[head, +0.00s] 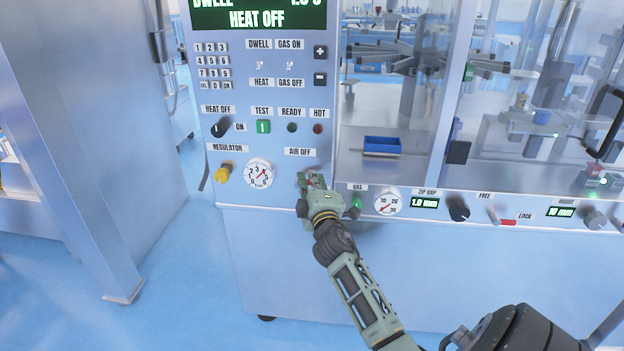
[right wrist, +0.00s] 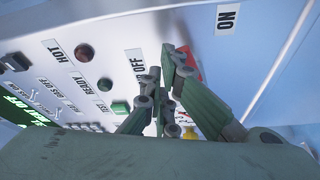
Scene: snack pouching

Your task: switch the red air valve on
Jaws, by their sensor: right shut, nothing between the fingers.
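The red air valve shows only in part. In the right wrist view its red handle (right wrist: 190,64) lies just behind my right gripper's fingers, between the OFF label (right wrist: 136,62) and the ON label (right wrist: 228,18). In the head view my right gripper (head: 309,181) covers most of the valve, just under the AIR OFF label (head: 300,152). The gripper is shut with nothing between its fingers. It is close against the panel at the valve; I cannot tell whether it touches the handle. The handle's full angle is hidden. My left gripper is out of view.
Left of the valve are a pressure gauge (head: 258,173) and a yellow regulator knob (head: 222,174). To its right are a gas knob (head: 354,207) and another gauge (head: 388,204). A blue bin (head: 382,146) sits behind the glass. The cabinet front below is clear.

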